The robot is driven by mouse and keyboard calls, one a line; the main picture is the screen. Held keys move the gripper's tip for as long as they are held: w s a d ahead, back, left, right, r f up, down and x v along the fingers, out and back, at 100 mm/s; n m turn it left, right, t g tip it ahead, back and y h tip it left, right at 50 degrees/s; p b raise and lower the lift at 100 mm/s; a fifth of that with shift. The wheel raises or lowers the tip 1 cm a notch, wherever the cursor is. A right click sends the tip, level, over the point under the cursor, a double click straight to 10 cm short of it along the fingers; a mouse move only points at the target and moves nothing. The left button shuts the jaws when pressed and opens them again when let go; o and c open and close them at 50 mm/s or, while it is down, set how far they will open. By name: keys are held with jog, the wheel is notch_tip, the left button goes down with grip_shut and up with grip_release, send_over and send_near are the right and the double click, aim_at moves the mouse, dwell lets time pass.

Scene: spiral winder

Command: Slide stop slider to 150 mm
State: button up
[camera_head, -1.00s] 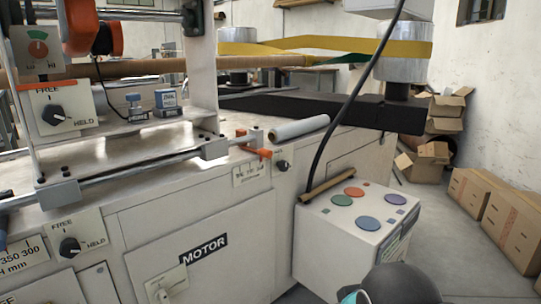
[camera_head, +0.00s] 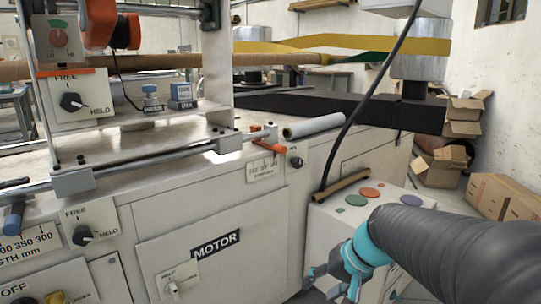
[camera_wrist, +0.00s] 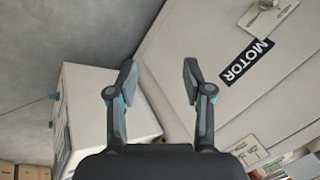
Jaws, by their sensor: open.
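A slider block with an orange lever (camera_head: 266,138) sits on the metal rod, above a small scale plate (camera_head: 265,170) whose figures are too small to read. I cannot tell which is the stop slider. My gripper (camera_head: 325,281) is low in front of the cabinet, right of the MOTOR label, apart from both sliders. In the wrist view my gripper (camera_wrist: 158,74) is open and empty, its fingers spread over the floor and cabinet side.
The MOTOR panel (camera_head: 215,243) and FREE/HELD knobs (camera_head: 82,235) are on the cabinet front. A white control box with coloured buttons (camera_head: 340,214) stands close beside my arm. A black cable (camera_head: 367,97) hangs above it. Cardboard boxes (camera_head: 497,199) lie at right.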

jog(key=w+r+t+y, duration=0.3)
jog(key=w, duration=0.8)
jog(key=n+t+y, duration=0.3)
jog(key=n+t, duration=0.4)
jog(key=t, duration=0.1)
send_near(284, 152)
jog(key=p+x, duration=0.2)
jog(key=x, duration=0.9)
jog(key=shift+w+a, duration=0.2)
jog(key=shift+w, duration=0.1)
jog(key=shift+c, duration=0.3)
grip_shut()
